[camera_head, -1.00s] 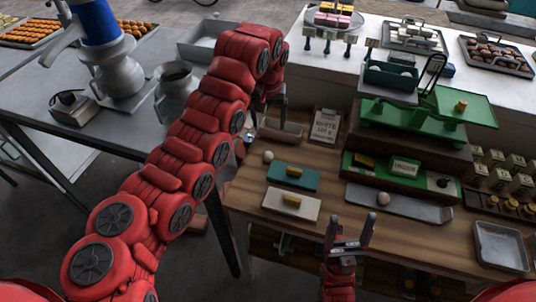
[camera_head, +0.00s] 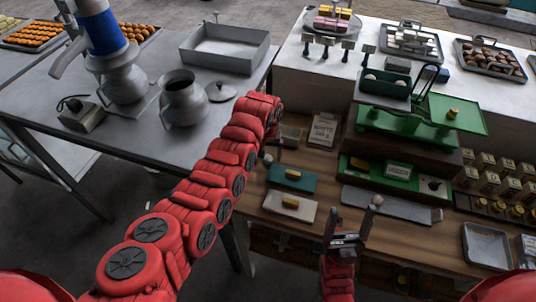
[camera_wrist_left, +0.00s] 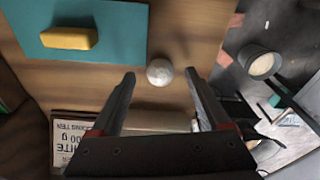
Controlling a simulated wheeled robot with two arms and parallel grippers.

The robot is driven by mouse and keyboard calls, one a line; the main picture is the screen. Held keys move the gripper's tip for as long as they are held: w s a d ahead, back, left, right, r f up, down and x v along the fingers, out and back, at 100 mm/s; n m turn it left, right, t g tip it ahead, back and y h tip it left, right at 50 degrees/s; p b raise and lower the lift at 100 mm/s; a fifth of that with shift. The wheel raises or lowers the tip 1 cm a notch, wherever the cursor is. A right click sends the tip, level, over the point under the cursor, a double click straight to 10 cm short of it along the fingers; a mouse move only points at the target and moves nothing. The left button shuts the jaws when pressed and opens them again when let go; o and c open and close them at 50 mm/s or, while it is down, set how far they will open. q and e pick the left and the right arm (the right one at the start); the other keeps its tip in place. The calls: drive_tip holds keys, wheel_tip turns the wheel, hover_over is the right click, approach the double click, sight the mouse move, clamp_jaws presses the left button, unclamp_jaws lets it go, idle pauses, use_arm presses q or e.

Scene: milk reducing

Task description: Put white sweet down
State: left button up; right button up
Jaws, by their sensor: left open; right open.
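The white sweet (camera_wrist_left: 160,72) is a small pale ball. In the left wrist view it sits over the wooden tabletop, between and slightly beyond my left fingertips. My left gripper (camera_wrist_left: 160,78) is open, with a gap visible on both sides of the ball. In the head view the ball (camera_head: 268,158) shows beside my left gripper (camera_head: 273,145), which the arm partly hides. My right gripper (camera_head: 350,213) is open and empty over the front of the table. A second pale ball (camera_head: 377,199) shows near its right finger, by a long metal tray (camera_head: 400,207).
A teal board (camera_head: 277,180) and a cream board (camera_head: 275,207) each carry a yellow block. A green balance scale (camera_head: 405,125) stands behind. A paper label (camera_head: 323,130) stands at the back. Small boxes and a grey tray (camera_head: 487,246) crowd the right side.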

use_arm(q)
drive_tip(key=shift+w+f, duration=0.15)
drive_tip(key=shift+f, duration=0.7)
clamp_jaws()
